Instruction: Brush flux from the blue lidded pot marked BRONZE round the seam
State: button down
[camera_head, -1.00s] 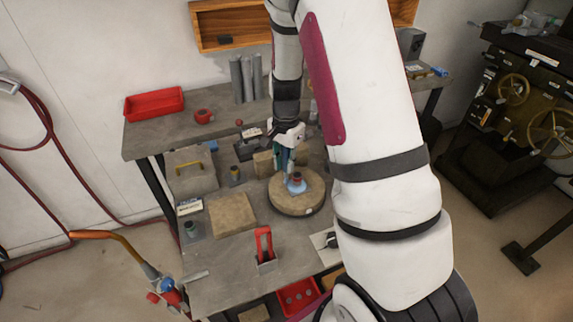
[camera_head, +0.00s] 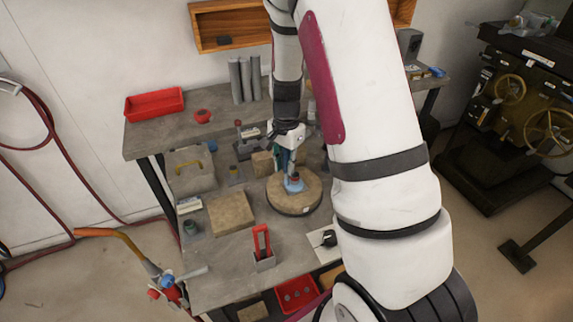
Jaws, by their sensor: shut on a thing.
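My gripper (camera_head: 288,158) points down over the round tan turntable (camera_head: 295,203) on the bench. It is shut on a slim thing, too small to identify for certain; its lower end is near the work. A small upright piece with a reddish upper part and a light blue base (camera_head: 294,186) stands on the turntable below the fingers. Whether the held thing touches it, I cannot tell. A dark teal pot (camera_head: 191,228) stands at the bench's left front, and a small dark pot (camera_head: 236,176) stands left of the turntable. No BRONZE marking is readable, and the seam is not distinguishable.
A tan square block (camera_head: 231,212) lies left of the turntable. A grey stand with a red frame (camera_head: 263,250) is in front. A grey box with a yellow handle (camera_head: 190,172), a red tray (camera_head: 154,104) and grey cylinders (camera_head: 244,80) are farther back.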

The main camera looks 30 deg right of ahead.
jog(key=shift+r+p, duration=0.9)
jog(key=shift+r, duration=2.2)
